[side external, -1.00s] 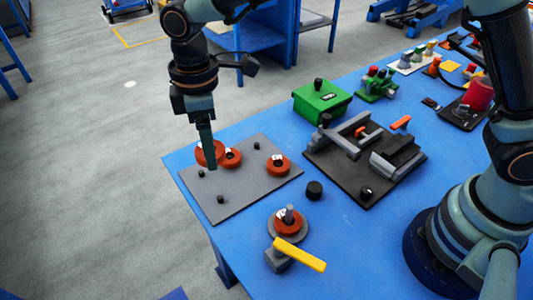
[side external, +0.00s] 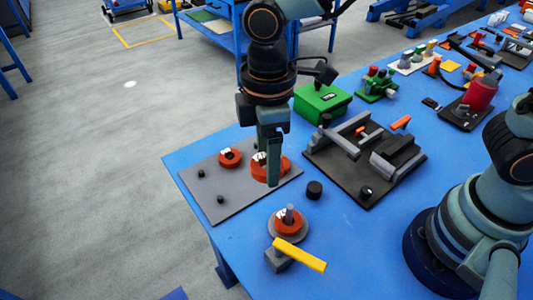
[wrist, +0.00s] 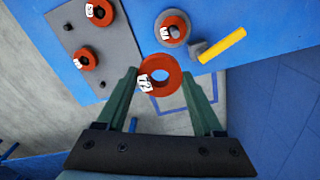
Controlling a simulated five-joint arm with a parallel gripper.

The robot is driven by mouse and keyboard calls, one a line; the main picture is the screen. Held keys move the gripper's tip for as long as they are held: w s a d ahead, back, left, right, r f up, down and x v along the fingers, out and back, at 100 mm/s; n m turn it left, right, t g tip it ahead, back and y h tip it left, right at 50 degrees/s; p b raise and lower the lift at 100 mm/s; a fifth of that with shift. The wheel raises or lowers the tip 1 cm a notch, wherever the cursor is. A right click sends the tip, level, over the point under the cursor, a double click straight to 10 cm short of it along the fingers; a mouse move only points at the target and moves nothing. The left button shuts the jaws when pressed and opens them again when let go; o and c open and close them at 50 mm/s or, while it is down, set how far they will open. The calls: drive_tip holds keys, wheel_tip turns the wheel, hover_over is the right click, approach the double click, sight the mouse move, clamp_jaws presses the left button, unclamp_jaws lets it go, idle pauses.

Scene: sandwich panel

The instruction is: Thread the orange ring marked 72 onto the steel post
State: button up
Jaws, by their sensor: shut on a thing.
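My gripper (side external: 272,182) is shut on an orange-red ring marked 72 (wrist: 151,84). The ring sits between the two fingertips in the wrist view, its hole showing. In the side view the held ring (side external: 258,173) is above the grey plate and partly hidden by the fingers. The steel post (side external: 289,213) stands upright on a round grey base (side external: 303,234), to the right of and nearer the camera than my gripper. Another orange-red ring (side external: 286,227) is around the post, low at the base; it also shows in the wrist view (wrist: 181,25). The post top is clear above it.
The grey plate (side external: 235,200) has black pegs and two more rings, one (side external: 229,158) at its back and one (side external: 285,165) behind my fingers. A yellow-handled clamp (side external: 300,255) is beside the post base. A black knob (side external: 314,190) and a dark fixture (side external: 330,165) stand to the right.

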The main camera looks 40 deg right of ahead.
sight(290, 206)
drive_tip(key=s+d+f, duration=0.1)
drive_tip(key=s, duration=0.1)
drive_tip(key=s+d+f, duration=0.1)
drive_tip(key=shift+s+d+f, duration=0.1)
drive_tip(key=shift+s+d, duration=0.2)
drive_tip(key=shift+s, duration=0.05)
drive_tip(key=shift+f, duration=2.4)
drive_tip(key=shift+f, duration=0.5)
drive_tip(key=shift+f, duration=0.35)
drive_tip(key=shift+f, duration=0.65)
drive_tip(key=shift+f, duration=0.35)
drive_tip(key=shift+f, duration=1.15)
drive_tip(key=o, duration=1.4)
